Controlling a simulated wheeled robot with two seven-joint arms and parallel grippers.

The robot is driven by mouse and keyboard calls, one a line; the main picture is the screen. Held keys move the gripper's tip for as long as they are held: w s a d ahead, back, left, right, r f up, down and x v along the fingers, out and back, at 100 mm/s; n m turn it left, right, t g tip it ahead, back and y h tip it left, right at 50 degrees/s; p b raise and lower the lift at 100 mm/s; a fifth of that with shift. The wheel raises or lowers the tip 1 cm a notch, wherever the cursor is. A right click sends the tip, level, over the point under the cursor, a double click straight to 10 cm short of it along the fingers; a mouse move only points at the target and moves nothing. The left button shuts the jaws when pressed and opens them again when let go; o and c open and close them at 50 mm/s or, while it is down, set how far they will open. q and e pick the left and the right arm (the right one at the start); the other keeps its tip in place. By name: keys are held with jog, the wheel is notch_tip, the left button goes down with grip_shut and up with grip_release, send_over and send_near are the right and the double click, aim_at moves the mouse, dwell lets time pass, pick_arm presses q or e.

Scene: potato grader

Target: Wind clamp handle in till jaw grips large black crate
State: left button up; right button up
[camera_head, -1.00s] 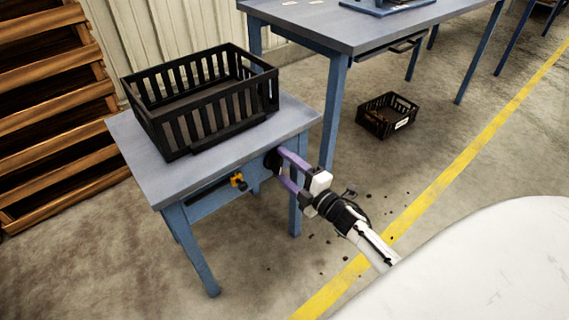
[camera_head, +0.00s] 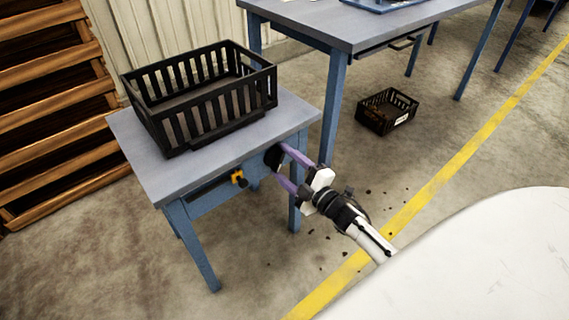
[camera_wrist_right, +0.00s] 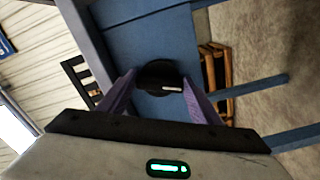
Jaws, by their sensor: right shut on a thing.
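The large black crate (camera_head: 200,105) sits upright on the small blue-grey table (camera_head: 150,172); its near wall is by the table's front edge. A dark jaw strip shows at the crate's near lower side; I cannot tell whether it touches the crate. The black round clamp handle (camera_head: 273,159) is on the table's front side, and it also shows in the right wrist view (camera_wrist_right: 160,76). My right gripper (camera_head: 281,167) has its purple fingers shut on the handle, one on each side of it. My left gripper is not in view.
An orange and black fitting (camera_head: 239,179) is on the table's front side, left of the handle. A larger workbench (camera_head: 350,30) stands behind right. A smaller black crate (camera_head: 387,111) lies on the floor beneath it. Wooden pallets (camera_head: 50,100) stand at left.

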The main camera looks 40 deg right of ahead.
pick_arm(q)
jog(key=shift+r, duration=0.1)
pick_arm(e)
jog(key=o, duration=1.1)
jog(key=shift+c, duration=0.2)
pick_arm(q)
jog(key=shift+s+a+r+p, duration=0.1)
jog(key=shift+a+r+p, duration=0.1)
jog(key=shift+p, duration=0.8)
pick_arm(e)
jog(key=s, duration=1)
jog(key=shift+s+d, duration=0.15)
jog(key=shift+d, duration=0.2)
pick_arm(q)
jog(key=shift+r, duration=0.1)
